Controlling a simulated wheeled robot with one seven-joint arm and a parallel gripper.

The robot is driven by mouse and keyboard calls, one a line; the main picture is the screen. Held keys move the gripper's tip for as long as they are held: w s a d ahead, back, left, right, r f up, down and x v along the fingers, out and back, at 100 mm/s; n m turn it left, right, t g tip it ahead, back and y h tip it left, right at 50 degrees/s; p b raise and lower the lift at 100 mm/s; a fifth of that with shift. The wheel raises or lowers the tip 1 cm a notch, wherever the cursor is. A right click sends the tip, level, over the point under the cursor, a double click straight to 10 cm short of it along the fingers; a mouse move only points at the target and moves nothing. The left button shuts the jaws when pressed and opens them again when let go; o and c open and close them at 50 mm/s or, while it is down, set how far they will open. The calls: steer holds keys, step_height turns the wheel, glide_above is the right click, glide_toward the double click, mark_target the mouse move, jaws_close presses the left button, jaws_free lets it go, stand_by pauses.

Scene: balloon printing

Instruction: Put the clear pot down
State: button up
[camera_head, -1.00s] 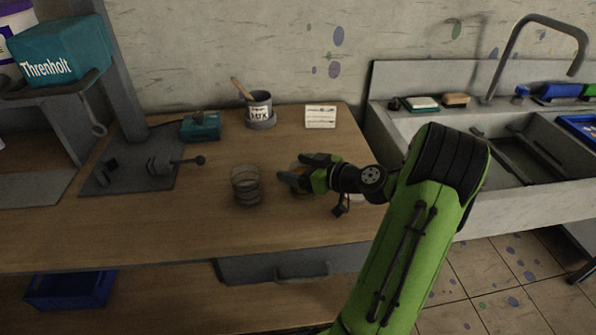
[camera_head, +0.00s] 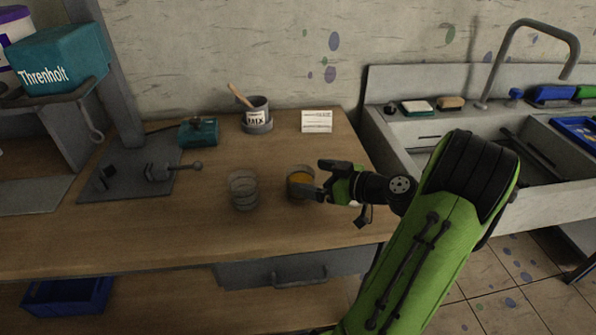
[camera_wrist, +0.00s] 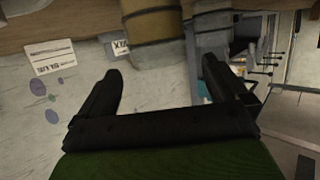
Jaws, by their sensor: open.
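A clear ridged pot (camera_head: 243,190) stands upright on the wooden worktop and looks empty. A second clear pot with amber contents (camera_head: 301,182) stands just to its right. My gripper (camera_head: 317,179) is open and empty at the right side of the amber-filled pot. In the wrist view, the amber-filled pot (camera_wrist: 155,38) is just beyond my gripper (camera_wrist: 160,70), with a gap between the fingers. The ridged pot (camera_wrist: 212,30) is behind it, partly hidden by a finger.
A grey mix pot (camera_head: 257,114) with a wooden stick and a white card (camera_head: 317,121) stand at the back. A teal box (camera_head: 199,132) and a dark plate (camera_head: 130,176) are at the left. A sink (camera_head: 500,145) is at the right. The front worktop is clear.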

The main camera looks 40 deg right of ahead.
steer(key=v, duration=0.5)
steer(key=shift+s+r, duration=0.1)
steer(key=shift+s, duration=0.15)
